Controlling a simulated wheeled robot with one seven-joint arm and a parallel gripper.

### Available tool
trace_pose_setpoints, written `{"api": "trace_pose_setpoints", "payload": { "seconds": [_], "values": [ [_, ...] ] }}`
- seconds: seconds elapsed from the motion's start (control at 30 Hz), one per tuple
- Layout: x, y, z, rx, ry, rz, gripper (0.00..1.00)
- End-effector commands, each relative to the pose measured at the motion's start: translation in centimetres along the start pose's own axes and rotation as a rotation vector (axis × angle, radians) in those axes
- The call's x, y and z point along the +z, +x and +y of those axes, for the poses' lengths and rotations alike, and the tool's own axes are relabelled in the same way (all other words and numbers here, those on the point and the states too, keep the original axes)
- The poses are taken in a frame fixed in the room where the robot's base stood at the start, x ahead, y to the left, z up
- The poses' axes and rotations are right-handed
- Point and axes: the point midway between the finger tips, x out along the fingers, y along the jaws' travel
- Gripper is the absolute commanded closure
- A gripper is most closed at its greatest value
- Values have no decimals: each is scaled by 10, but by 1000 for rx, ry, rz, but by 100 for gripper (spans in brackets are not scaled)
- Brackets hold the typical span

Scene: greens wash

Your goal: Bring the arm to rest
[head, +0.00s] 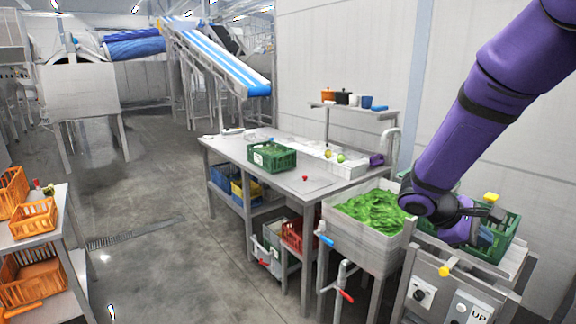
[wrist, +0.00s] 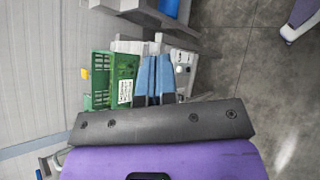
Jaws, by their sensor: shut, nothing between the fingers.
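My purple arm (head: 465,130) reaches in from the upper right of the head view, bent down at the wrist. My gripper (head: 486,240) hangs at the right, in front of and over a green crate (head: 513,232); I cannot tell whether it touches the crate. In the wrist view, the dark palm bar spans the lower middle, and the two blue-grey fingers of my gripper (wrist: 154,60) lie close together, shut and empty. The green crate (wrist: 100,65) shows just left of the fingers there. The wrist partly hides the crate in the head view.
A sink basin (head: 362,245) full of green leaves stands left of my wrist. A control panel (head: 440,290) with knobs is below the gripper. A steel table (head: 225,146) bears another green crate (head: 272,160). An orange crate (head: 35,218) stands at left. The floor (head: 160,190) between is open.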

Motion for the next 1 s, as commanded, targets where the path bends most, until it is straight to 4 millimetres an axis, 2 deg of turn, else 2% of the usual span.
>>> {"api": "trace_pose_setpoints", "payload": {
  "seconds": [0.03,0.1,0.4,1.0],
  "values": [
    [14,-6,-1,-36,46,31,100],
    [30,-14,-5,-90,100,72,100],
    [92,-47,-30,-304,329,268,100],
    [186,-120,-89,-650,745,759,100]
  ]
}}
